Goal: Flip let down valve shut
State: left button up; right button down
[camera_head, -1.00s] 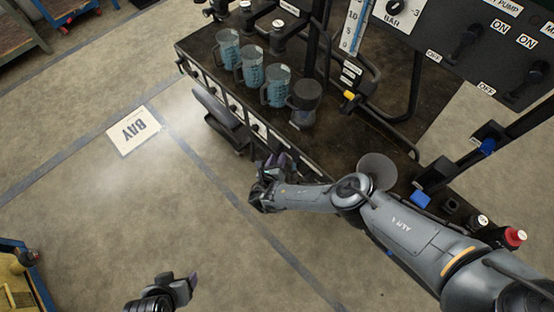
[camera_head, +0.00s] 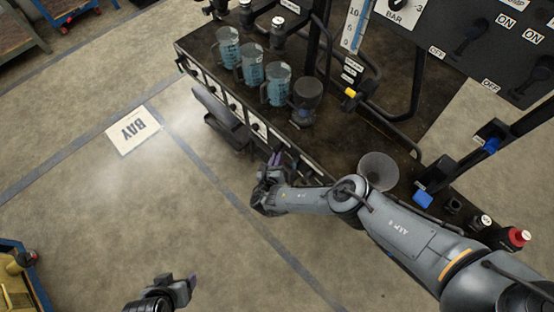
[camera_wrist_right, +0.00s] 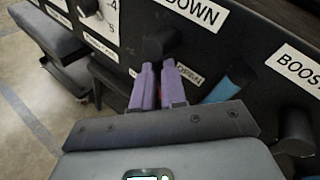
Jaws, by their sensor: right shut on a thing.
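The let down valve (camera_wrist_right: 160,42) shows in the right wrist view as a dark knob on the black front panel, under a white label ending in "DOWN" (camera_wrist_right: 193,12). My right gripper (camera_wrist_right: 159,68) has its purple fingers almost together at the valve, shut on it. The gripped part is hidden between and behind the fingertips. In the head view the right gripper (camera_head: 276,158) is at the front edge of the bench. My left gripper (camera_head: 190,284) hangs over the floor at the bottom left, away from the bench; its jaw opening is unclear.
A blue-tipped handle (camera_wrist_right: 236,79) and a "BOOST" label (camera_wrist_right: 297,67) are right of the fingers. Blue-filled jugs (camera_head: 250,65), a dark-topped cup (camera_head: 306,100) and a pale funnel (camera_head: 378,170) stand on the bench (camera_head: 345,145). The floor in front is mostly clear.

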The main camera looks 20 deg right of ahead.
jog(key=shift+w+a+f+m+t+h+b, duration=0.1)
jog(key=shift+w+f+m+t+h+b, duration=0.1)
jog(key=shift+m+t+b, duration=0.45)
jog(key=shift+w+a+f+m+t+h+b, duration=0.15)
jog(key=shift+m+t+b, duration=0.25)
jog(key=shift+m+b, duration=0.45)
jog(key=shift+w+f+m+t+h+b, duration=0.2)
jog(key=shift+m+t+b, duration=0.35)
jog(key=shift+m+b, duration=0.2)
jog(key=c, duration=1.2)
grip_release()
